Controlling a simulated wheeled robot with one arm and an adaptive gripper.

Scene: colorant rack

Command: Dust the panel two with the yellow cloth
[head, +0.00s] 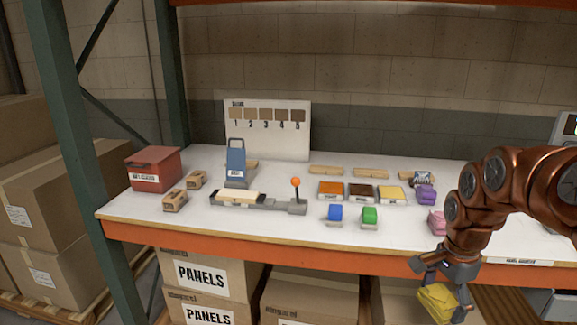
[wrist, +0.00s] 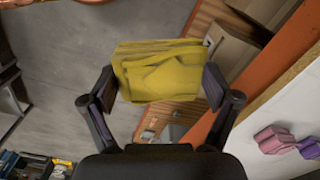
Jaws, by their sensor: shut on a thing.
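My gripper (head: 447,272) is at the lower right of the head view, in front of the shelf's front edge. It is shut on the folded yellow cloth (head: 437,302), which hangs below shelf-top height. In the wrist view the yellow cloth (wrist: 160,72) sits between the two dark fingers of my gripper (wrist: 160,88). Light wooden panels lie along the back of the white shelf: a left one (head: 326,170), a middle one (head: 370,173) and one farther right (head: 405,176). A pale panel (head: 238,197) lies in the grey lever fixture. I cannot tell which is panel two.
Orange, dark and yellow trays (head: 362,193) lie mid-shelf, with blue (head: 335,213) and green (head: 369,215) blocks before them. Purple (head: 427,194) and pink (head: 437,222) cloths lie at right. A red bin (head: 152,168) is at left.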

